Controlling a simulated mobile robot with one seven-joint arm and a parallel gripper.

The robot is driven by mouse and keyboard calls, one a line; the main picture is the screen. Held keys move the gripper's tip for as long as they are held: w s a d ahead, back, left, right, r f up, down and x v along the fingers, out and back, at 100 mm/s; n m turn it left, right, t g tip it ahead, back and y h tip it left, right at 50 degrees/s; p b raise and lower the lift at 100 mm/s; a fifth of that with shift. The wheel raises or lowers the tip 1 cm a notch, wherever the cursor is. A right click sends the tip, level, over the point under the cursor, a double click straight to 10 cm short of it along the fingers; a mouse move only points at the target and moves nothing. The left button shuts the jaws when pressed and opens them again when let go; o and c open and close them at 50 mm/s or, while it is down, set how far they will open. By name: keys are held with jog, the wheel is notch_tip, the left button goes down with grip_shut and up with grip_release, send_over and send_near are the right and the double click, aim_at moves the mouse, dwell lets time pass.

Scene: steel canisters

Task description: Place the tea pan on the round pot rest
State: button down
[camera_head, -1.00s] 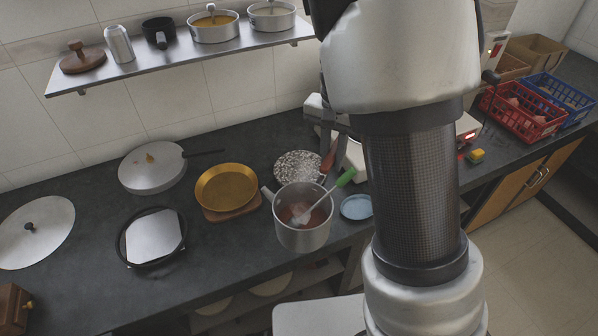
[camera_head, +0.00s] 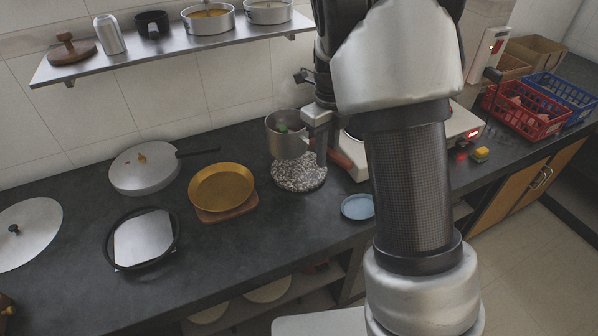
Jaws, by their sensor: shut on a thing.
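The tea pan (camera_head: 284,144) is a small steel pot in my gripper (camera_head: 313,132), to the left of the fingers. It shows over the back part of the round pot rest (camera_head: 299,180), a speckled grey-and-white disc on the dark counter. The pan looks upright or nearly so. Something green shows inside it, and the rest of its contents is hidden. My gripper is shut on the pan near its right side; the exact grip point is hard to see. I cannot tell whether the pan's base touches the rest. The front of the rest is uncovered.
A brass pan (camera_head: 222,187) on a wooden board stands left of the rest. A blue dish (camera_head: 357,207) lies to its front right. A pale appliance (camera_head: 462,128) stands right, partly behind my arm. A lidded pan (camera_head: 143,170) and shelf (camera_head: 180,55) are further left and above.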

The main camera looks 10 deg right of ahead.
jog(key=m, duration=0.2)
jog(key=shift+w+f+m, duration=0.3)
jog(key=shift+w+f, duration=0.05)
jog(key=shift+f, duration=0.05)
notch_tip(320, 180, down, 10)
jog(key=b, duration=0.1)
jog(key=shift+r, duration=0.15)
jog(key=shift+b, duration=0.3)
jog(key=c, duration=1.6)
grip_release()
jog(key=shift+c, duration=0.2)
